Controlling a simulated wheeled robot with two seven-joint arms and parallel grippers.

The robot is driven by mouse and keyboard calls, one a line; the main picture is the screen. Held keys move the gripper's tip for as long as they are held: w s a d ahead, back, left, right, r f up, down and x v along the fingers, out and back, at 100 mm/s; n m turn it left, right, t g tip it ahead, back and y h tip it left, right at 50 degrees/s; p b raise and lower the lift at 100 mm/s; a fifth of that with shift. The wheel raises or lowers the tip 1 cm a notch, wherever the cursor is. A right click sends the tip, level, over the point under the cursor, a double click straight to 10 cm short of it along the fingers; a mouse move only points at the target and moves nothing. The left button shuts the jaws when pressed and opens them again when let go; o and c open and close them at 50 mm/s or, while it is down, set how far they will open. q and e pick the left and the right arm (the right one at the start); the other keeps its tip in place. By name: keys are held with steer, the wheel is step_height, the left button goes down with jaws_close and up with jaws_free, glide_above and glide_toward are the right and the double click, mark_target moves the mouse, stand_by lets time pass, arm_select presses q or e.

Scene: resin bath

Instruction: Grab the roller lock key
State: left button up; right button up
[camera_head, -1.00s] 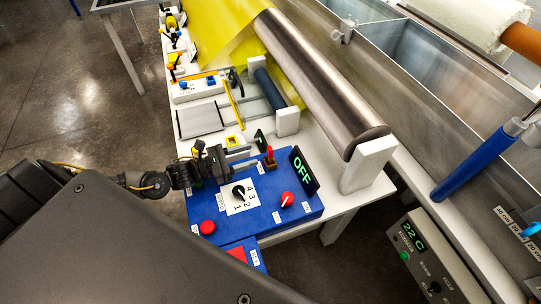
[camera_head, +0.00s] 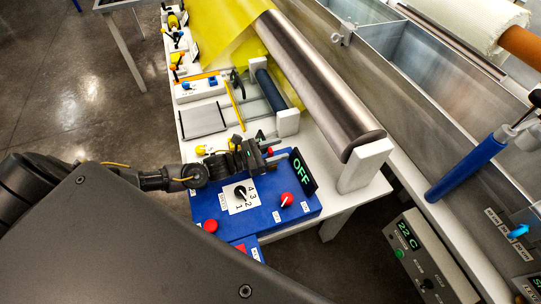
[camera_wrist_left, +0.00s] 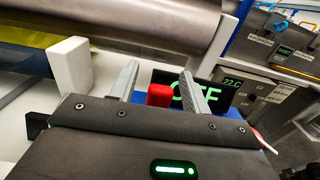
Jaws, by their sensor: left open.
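The roller lock key appears to be the small upright red handle (camera_head: 269,151) at the back edge of the blue control box (camera_head: 262,222). My left gripper (camera_head: 277,157) reaches in from the left over the back of the box, right at the key, and partly hides it and its base. In the left wrist view the red key (camera_wrist_left: 159,95) stands between the two grey fingers of the open gripper (camera_wrist_left: 160,84). Space shows on both sides of it, so it is not clamped. My right gripper is not in view.
The black OFF display (camera_head: 303,171) stands just right of the key. The box carries a numbered black dial (camera_head: 240,193) and red knobs. A steel roller (camera_head: 320,85) on a white end block (camera_head: 364,165) lies behind. A grey 22 C controller (camera_head: 418,250) is at lower right.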

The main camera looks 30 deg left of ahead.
arm_select(q)
steer(key=shift+c, duration=0.2)
steer(key=shift+c, duration=1.4)
jaws_close()
steer(key=shift+r, duration=0.1)
